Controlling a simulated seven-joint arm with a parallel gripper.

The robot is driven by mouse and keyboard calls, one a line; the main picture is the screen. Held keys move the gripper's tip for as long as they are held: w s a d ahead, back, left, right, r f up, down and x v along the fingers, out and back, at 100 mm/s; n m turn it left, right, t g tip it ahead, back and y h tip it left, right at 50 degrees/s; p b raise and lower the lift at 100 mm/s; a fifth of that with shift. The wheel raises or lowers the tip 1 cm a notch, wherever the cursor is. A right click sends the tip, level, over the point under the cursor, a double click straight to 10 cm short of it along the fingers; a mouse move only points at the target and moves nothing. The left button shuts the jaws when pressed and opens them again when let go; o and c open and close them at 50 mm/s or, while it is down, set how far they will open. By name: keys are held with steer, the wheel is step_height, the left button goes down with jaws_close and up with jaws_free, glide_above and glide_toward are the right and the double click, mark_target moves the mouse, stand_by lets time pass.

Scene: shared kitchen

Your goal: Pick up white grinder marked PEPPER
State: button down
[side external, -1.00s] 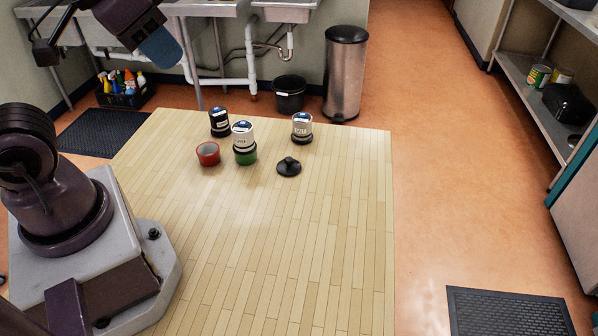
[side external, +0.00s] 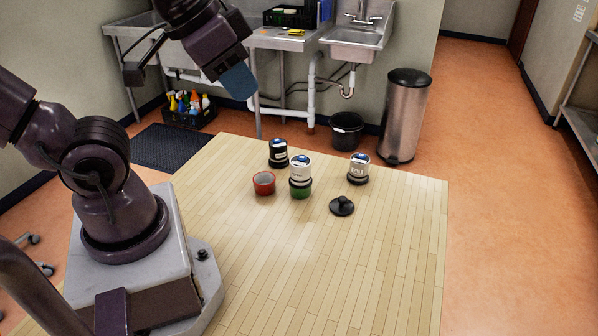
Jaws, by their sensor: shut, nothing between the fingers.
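Two white grinders stand upright on the wooden table (side external: 330,270). One white grinder (side external: 358,170) with a dark base and dark lettering is at the right. The other white grinder (side external: 300,169) stands on or in a green bowl (side external: 300,190); I cannot tell which. The lettering is too small to read, so I cannot tell which is marked PEPPER. A black grinder (side external: 278,154) stands behind them at the left. My gripper (side external: 238,84), with blue fingers, is shut and empty, high up and left of the grinders, apart from all of them.
A red bowl (side external: 264,184) sits left of the green bowl. A black knobbed lid (side external: 342,206) lies in front of the right grinder. The front of the table is clear. Behind it on the floor are a black bucket (side external: 346,131) and a steel bin (side external: 404,118).

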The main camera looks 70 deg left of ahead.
steer(key=shift+c, duration=1.7)
jaws_free()
steer(key=n+g, duration=0.5)
steer(key=n, duration=1.3)
glide_toward(301, 161)
steer(key=shift+g, duration=0.3)
step_height(301, 161, down, 6)
steer(key=shift+w+f, duration=0.1)
steer(key=shift+f, duration=0.15)
steer(key=shift+w+f, duration=0.15)
steer(key=shift+f, duration=2.65)
